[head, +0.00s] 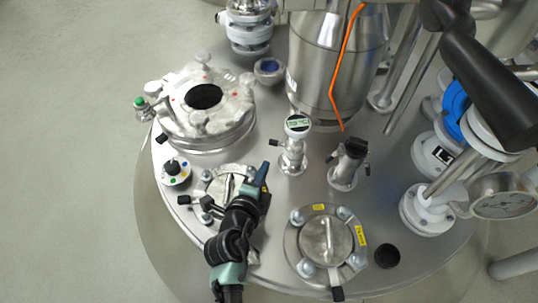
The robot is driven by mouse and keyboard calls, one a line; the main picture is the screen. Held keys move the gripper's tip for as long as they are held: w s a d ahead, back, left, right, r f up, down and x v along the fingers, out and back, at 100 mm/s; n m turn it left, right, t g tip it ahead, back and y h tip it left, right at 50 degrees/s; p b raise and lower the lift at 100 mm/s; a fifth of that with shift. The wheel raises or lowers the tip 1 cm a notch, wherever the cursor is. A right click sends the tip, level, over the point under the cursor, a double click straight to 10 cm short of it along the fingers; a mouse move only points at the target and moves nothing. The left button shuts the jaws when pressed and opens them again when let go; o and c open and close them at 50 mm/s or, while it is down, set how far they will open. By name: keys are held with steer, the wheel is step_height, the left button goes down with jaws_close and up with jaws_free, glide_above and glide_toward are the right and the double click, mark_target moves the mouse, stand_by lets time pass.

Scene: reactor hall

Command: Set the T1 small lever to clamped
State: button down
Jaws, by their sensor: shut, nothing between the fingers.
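My gripper (256,184) reaches in from the bottom and is over the right side of a small round flange cover (221,187) on the steel vessel lid. The gripper is shut, with nothing seen between its fingers. A small lever with a black tip (184,200) sticks out at the left of this cover. A second round cover (326,240) with yellow labels is to the right, with a black-tipped lever (338,292) at its front. The labels are too small to read, so I cannot tell which lever is T1. My arm hides part of the left cover.
A large clamped manway (203,97) stands at the back left. A small valve (293,145) with a round display and a black-topped fitting (348,163) rise in the middle. Pipes and a pressure gauge (503,196) crowd the right. Open floor lies to the left.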

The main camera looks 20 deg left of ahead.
mark_target(276, 143)
steer(key=shift+w+r, duration=0.2)
steer(key=shift+w, duration=2.15)
